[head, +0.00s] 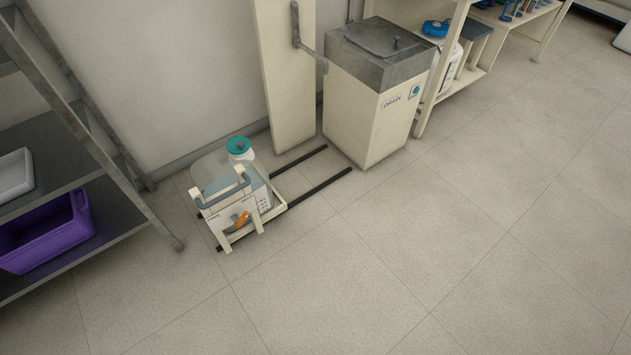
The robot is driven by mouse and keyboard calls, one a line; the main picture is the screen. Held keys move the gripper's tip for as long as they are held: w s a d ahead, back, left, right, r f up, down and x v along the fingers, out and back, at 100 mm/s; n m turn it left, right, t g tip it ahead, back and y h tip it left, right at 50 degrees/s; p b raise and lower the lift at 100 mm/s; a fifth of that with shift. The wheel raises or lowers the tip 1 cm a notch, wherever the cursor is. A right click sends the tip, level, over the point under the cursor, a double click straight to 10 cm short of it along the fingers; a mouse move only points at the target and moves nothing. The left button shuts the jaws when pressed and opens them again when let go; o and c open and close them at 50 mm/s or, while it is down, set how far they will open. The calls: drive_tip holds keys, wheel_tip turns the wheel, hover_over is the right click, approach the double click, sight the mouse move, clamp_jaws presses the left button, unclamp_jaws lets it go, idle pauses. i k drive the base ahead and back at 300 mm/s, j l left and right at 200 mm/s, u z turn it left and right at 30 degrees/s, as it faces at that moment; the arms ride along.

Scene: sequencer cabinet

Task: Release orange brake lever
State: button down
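The orange brake lever (242,220) is on the front face of a small cream carriage (224,214) that stands on the floor, left of centre in the head view. The lever looks tilted, and its exact setting is too small to tell. The carriage has a grey handle (222,195) across its top front and holds a clear container with a teal cap (238,146). My gripper is not in view, so its place relative to the lever does not show.
Two dark floor rails (318,186) run from the carriage toward a drain cabinet (372,110). A metal shelf (75,190) with a purple bin (45,232) stands at left. A cream bench (478,82) is at upper right. The front and right floor (450,250) is clear.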

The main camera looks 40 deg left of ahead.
sight(239, 222)
drive_tip(key=i+l+u, duration=0.1)
drive_tip(key=i+u, duration=0.15)
drive_tip(key=i, duration=0.3)
drive_tip(key=i+l+u, duration=0.2)
drive_tip(key=i, duration=0.3)
drive_tip(key=i+l+u, duration=0.15)
drive_tip(key=i+u, duration=0.2)
drive_tip(key=u, duration=0.15)
drive_tip(key=i+l+u, duration=0.25)
drive_tip(key=u, duration=0.25)
drive_tip(key=i+l+u, duration=0.3)
drive_tip(key=u, duration=0.2)
drive_tip(key=i+l+u, duration=0.1)
drive_tip(key=l+u, duration=0.4)
drive_tip(key=i+l+u, duration=0.1)
drive_tip(key=l+u, duration=0.2)
drive_tip(key=l, duration=0.45)
drive_tip(key=l+u, duration=0.3)
drive_tip(key=l, duration=0.4)
drive_tip(key=i, duration=0.05)
